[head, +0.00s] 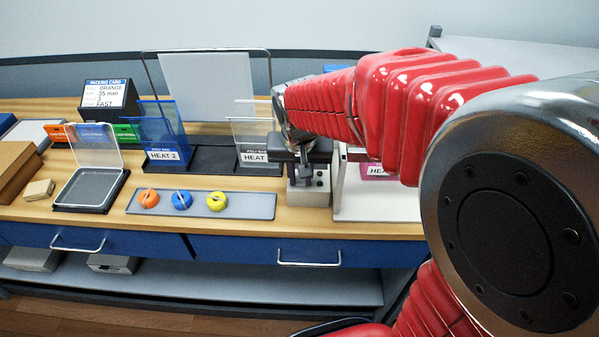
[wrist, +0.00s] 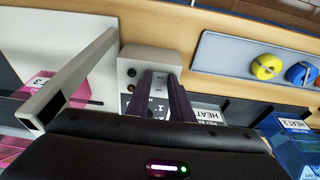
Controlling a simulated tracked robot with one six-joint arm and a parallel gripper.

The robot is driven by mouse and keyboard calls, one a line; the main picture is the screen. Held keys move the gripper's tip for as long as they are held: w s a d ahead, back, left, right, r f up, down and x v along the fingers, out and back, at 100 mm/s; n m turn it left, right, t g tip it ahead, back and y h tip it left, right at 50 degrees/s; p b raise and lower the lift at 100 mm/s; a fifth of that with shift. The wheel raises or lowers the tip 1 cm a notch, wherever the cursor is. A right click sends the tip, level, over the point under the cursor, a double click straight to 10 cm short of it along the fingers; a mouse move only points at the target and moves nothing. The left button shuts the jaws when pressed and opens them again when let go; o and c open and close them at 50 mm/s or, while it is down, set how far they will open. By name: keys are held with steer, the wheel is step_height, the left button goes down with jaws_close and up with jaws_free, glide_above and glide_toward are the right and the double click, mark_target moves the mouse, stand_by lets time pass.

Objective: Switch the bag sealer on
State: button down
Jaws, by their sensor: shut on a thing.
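The bag sealer appears to be the small grey control box (head: 312,195) with a pale base plate (head: 375,207) to its right. In the wrist view the grey box (wrist: 134,85) shows small round knobs or lamps on its face, and a pale square-section bar (wrist: 70,80) runs beside it. My gripper (head: 304,168) reaches down onto the box from above. In the wrist view its dark fingers (wrist: 160,82) meet the box and are shut on a small part of it. The fingers hide that part, so its position cannot be told.
A grey tray (head: 245,205) holds orange, blue and yellow rolls left of the sealer. Bag holders with HEAT labels (head: 163,155) stand behind. A clear-lidded box (head: 90,190) and a packing card (head: 104,94) are further left. Drawer handles (head: 308,263) stick out at the front.

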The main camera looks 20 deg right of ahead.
steer(key=c, duration=1.6)
jaws_free()
steer(key=shift+o, duration=0.2)
steer(key=shift+r, duration=0.15)
steer(key=v, duration=1.3)
steer(key=shift+r, duration=0.2)
steer(key=shift+s, duration=0.1)
steer(key=s+d+f+n+t+y, duration=0.1)
steer(key=s+f+n+t, duration=0.1)
steer(key=s, duration=1.2)
steer(key=shift+d+f+n+t, duration=0.2)
steer(key=shift+f+n+t, duration=0.2)
steer(key=shift+f+n, duration=0.7)
